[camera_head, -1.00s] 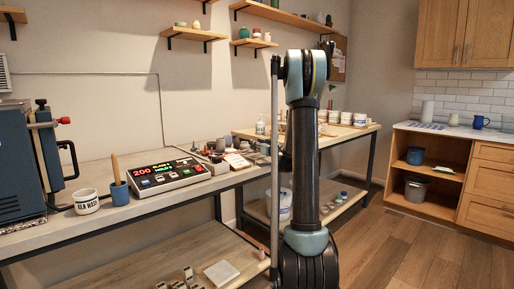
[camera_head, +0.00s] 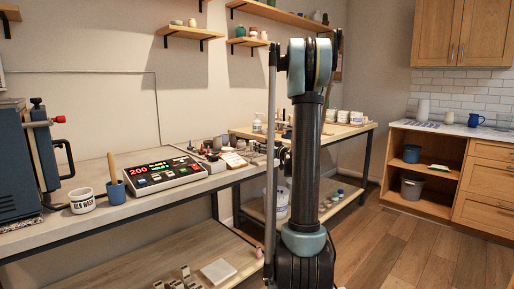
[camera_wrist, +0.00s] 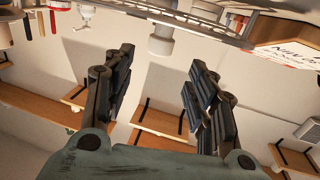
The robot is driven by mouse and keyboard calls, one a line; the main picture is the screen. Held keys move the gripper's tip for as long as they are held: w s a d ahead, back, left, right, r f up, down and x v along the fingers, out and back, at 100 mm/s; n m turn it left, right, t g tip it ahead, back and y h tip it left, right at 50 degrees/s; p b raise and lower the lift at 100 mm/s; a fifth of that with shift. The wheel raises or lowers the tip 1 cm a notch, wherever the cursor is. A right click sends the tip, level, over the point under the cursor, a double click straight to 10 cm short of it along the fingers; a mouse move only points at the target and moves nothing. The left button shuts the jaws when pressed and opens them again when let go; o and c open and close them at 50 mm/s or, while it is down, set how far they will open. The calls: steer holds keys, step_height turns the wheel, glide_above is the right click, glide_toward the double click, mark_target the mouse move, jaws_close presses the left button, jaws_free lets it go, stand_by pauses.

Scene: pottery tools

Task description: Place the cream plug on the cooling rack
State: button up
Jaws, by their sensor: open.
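The wrist view looks upside down, with the worktop at the top. A pale cream cylinder (camera_wrist: 161,42), likely the cream plug, shows between and beyond the fingers of my gripper (camera_wrist: 161,58). My gripper is open, with nothing between its fingers. A metal wire rack (camera_wrist: 205,24), likely the cooling rack, runs along the top edge beside the cylinder. I cannot tell whether the cylinder stands on the rack or behind it. In the head view my arm hides my gripper, and I cannot make out the plug or the rack there.
A label card (camera_wrist: 290,52) is beside the rack. In the head view, a control box (camera_head: 165,175), a white cup (camera_head: 82,201) and a blue cup (camera_head: 116,193) stand on the workbench. Wall shelves (camera_head: 190,33) hang above. Wooden floor (camera_head: 400,240) is open at the right.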

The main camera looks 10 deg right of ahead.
steer(key=s+a+f+g, duration=0.2)
steer(key=s+a+g, duration=0.1)
steer(key=s, duration=0.6)
steer(key=s+a+f+g, duration=0.2)
steer(key=s+a+g, duration=0.15)
steer(key=s, duration=0.55)
steer(key=s+a+f+g, duration=0.2)
steer(key=s+a, duration=0.2)
steer(key=s, duration=0.5)
steer(key=s+d+f+m+g+h, duration=0.1)
steer(key=s+d+f+g+h, duration=0.1)
steer(key=s, duration=0.6)
steer(key=s+d+f+m+g+h, duration=0.1)
steer(key=s+d+f+m+h, duration=0.1)
steer(key=s+f, duration=0.4)
steer(key=s+d+f+m+g+h, duration=0.1)
steer(key=s+d+f+g+h, duration=0.1)
steer(key=s, duration=0.8)
steer(key=d+f+h, duration=0.1)
steer(key=d+f, duration=0.1)
steer(key=d, duration=0.1)
steer(key=shift+s+f+m+g+h, duration=0.2)
steer(key=shift+s+m+g+h, duration=0.1)
steer(key=shift+m+g, duration=0.1)
steer(key=shift+w+d, duration=0.1)
steer(key=shift+w, duration=0.1)
